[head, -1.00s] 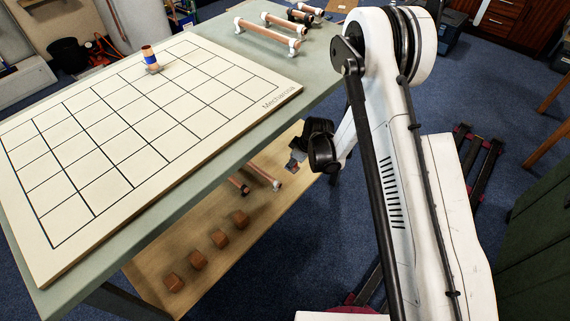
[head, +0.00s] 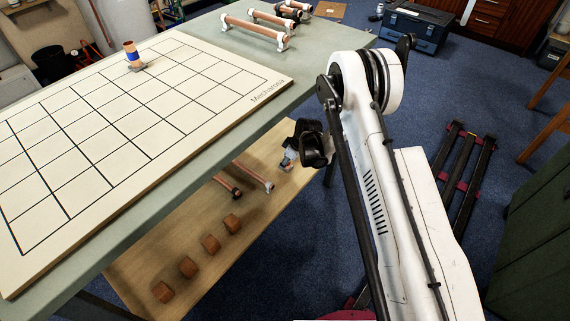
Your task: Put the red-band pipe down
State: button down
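I cannot make out a red band on any pipe in the head view. A copper pipe with a blue band (head: 132,55) stands upright in a grey fitting on the gridded board. Two copper pipes lie on the wooden lower shelf: one with a pale end (head: 254,176) and a shorter one with a dark end (head: 228,187). My gripper (head: 287,162) is small in the picture, over the shelf's right part and to the right of the pale-ended pipe. My dark wrist hides part of it. Its fingers and anything between them are unclear.
Several copper pipes on white supports (head: 255,31) lie at the table's far end. Several brown blocks (head: 212,244) sit in a row on the lower shelf (head: 140,262). The gridded board (head: 105,120) is otherwise bare. A blue toolbox (head: 415,28) stands on the floor behind.

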jog(key=c, duration=1.5)
grip_release()
jog(key=p+v, duration=0.3)
jog(key=v, duration=0.9)
jog(key=shift+d+p, duration=0.1)
jog(key=shift+p, duration=0.3)
jog(key=shift+r, duration=0.1)
